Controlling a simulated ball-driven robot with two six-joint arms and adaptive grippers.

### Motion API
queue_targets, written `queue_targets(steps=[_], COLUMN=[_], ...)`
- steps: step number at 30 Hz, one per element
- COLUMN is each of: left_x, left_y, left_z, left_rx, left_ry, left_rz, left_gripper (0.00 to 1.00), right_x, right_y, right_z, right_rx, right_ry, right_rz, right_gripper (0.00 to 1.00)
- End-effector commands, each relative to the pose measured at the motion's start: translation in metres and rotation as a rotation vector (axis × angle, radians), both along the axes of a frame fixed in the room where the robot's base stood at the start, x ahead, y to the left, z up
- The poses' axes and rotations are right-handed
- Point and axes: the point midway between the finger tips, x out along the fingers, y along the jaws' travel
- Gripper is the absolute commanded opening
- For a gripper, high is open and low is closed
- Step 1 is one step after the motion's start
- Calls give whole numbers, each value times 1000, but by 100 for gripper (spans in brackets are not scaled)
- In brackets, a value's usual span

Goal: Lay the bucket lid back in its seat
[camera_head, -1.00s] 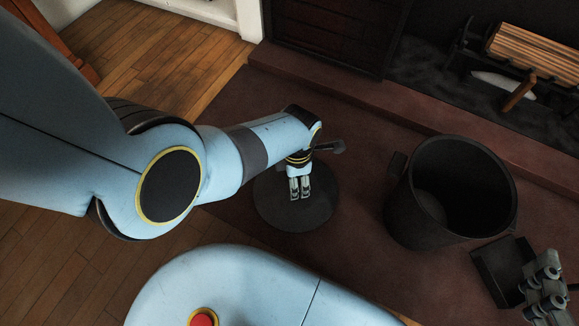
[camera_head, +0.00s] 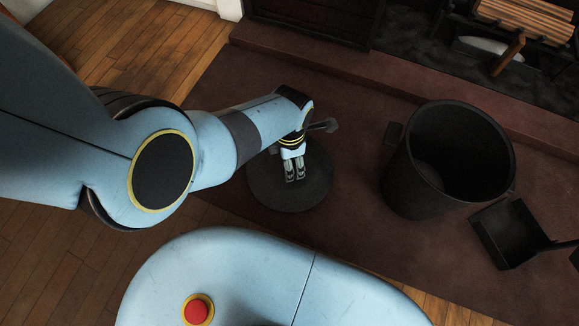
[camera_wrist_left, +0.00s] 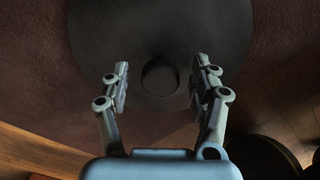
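The bucket lid (camera_head: 262,192) is a flat, dark round disc lying on the dark red floor covering. Its round knob (camera_wrist_left: 160,76) shows at the middle in the left wrist view. My left gripper (camera_head: 294,172) is over the lid, pointing down. In the left wrist view my left gripper (camera_wrist_left: 158,84) is open, with one finger on each side of the knob and gaps between; I cannot tell its exact height above the lid. The black bucket (camera_head: 405,180) stands upright and open to the right of the lid. My right gripper is not in view.
A black shovel or pan (camera_head: 507,236) lies right of the bucket, its handle toward the right edge. A log rack (camera_head: 515,22) stands at the upper right behind a raised ledge (camera_head: 330,65). Bare floor covering separates lid and bucket.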

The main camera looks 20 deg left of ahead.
Motion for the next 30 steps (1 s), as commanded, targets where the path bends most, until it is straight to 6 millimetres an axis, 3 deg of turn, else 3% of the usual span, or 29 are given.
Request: queue_targets(steps=[2,13,30], left_x=[0,0,0], left_y=[0,0,1], left_z=[0,0,1], left_rx=[0,1,0], left_ry=[0,1,0], left_rz=[0,0,0], left_gripper=[50,2,0], right_x=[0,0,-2], right_y=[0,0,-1], right_z=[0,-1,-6], right_rx=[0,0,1], right_ry=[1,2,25], right_rz=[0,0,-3], right_gripper=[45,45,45])
